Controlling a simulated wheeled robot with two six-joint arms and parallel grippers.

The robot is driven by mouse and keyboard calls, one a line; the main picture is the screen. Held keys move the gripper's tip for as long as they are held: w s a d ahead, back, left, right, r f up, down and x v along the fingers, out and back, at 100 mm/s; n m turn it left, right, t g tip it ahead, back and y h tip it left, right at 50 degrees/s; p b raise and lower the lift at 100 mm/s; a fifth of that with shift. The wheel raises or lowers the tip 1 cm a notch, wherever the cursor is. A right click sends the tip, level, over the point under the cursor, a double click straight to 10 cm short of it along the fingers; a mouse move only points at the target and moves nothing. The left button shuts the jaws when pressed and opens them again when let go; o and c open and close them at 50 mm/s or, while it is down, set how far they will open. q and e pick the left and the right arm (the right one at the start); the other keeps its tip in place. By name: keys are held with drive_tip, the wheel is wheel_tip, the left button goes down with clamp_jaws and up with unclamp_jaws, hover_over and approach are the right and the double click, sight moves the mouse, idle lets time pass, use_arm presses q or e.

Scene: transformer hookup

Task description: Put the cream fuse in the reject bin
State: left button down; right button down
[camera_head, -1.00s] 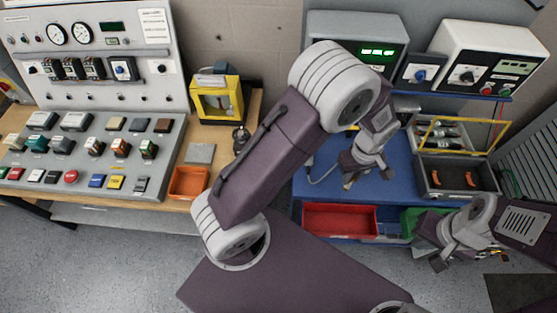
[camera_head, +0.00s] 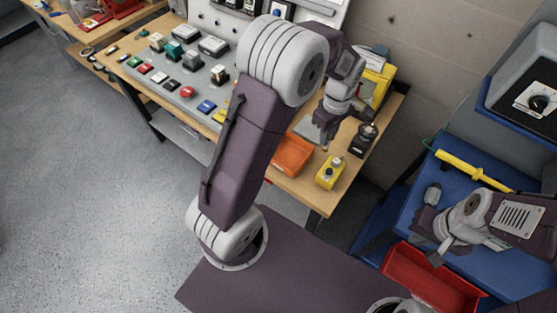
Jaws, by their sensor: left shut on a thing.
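My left gripper (camera_head: 326,138) is over the right part of the wooden bench, beside the orange bin (camera_head: 291,156) and close above its back right side. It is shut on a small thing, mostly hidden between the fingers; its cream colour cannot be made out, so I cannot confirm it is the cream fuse. The orange bin looks empty, and no label reads on it. A red bin (camera_head: 420,287) stands at the lower right. My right gripper (camera_head: 434,247) hangs just above the red bin's back edge; its finger gap is unclear.
A yellow box with a knob (camera_head: 331,173) and a dark post (camera_head: 364,139) stand right of the orange bin. A sloped grey control panel (camera_head: 175,62) is on the left. A yellow-handled tool (camera_head: 472,170) lies on the blue bench (camera_head: 408,215).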

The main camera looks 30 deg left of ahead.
use_arm(q)
drive_tip(key=shift+d, duration=0.15)
hover_over(289, 157)
wheel_tip(289, 157, down, 7)
drive_tip(key=shift+f+p, duration=0.4)
drive_tip(key=shift+f, duration=1.65)
drive_tip(key=shift+f, duration=0.15)
drive_tip(key=c, duration=1.3)
unclamp_jaws()
wheel_tip(289, 157, up, 12)
drive_tip(key=s+d+m, duration=0.2)
drive_tip(key=s+m, duration=0.2)
drive_tip(key=s+d+m, duration=0.3)
drive_tip(key=s+m, duration=0.1)
drive_tip(key=m, duration=0.1)
drive_tip(key=s+d+f+m+t, duration=0.1)
drive_tip(key=s+d+m, duration=0.1)
drive_tip(key=s+m, duration=0.2)
drive_tip(key=shift+s+d+m, duration=0.25)
drive_tip(key=shift+s+m, duration=0.1)
drive_tip(key=shift+m, duration=0.05)
